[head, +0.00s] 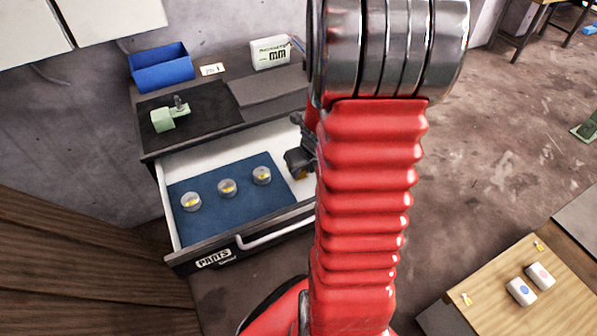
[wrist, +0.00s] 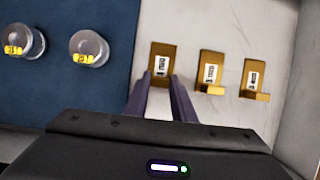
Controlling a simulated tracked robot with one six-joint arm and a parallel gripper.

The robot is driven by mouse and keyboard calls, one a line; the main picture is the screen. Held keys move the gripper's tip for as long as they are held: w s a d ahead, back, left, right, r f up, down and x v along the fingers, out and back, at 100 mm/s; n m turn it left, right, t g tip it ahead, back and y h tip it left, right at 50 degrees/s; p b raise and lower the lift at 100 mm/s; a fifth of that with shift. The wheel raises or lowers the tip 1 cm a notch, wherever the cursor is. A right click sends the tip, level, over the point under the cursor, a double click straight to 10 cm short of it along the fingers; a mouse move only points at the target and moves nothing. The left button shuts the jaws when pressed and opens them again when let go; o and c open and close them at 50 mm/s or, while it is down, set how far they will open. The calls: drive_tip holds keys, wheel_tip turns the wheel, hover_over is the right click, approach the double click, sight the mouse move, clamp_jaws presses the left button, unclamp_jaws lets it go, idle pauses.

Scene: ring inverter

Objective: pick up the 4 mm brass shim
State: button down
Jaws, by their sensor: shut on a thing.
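Three brass shims with small white labels lie in a row on the pale drawer floor in the wrist view: a left one (wrist: 161,53), a middle one (wrist: 212,72) and a right one (wrist: 255,79). The label print is too small to read, so I cannot tell by size which is 4 mm. My gripper (wrist: 159,82) has its two dark fingers shut on the near end of the left brass shim. In the head view my gripper (head: 299,160) is low over the right side of the drawer, partly hidden by my red arm.
The drawer's side wall stands right of the shims. A green clamp (head: 168,117) and a blue bin (head: 160,70) stand on the bench above.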

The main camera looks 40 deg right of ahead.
sight(302, 171)
drive_tip(key=shift+r, duration=0.15)
wheel_tip(302, 171, up, 10)
idle(0.7)
idle(0.6)
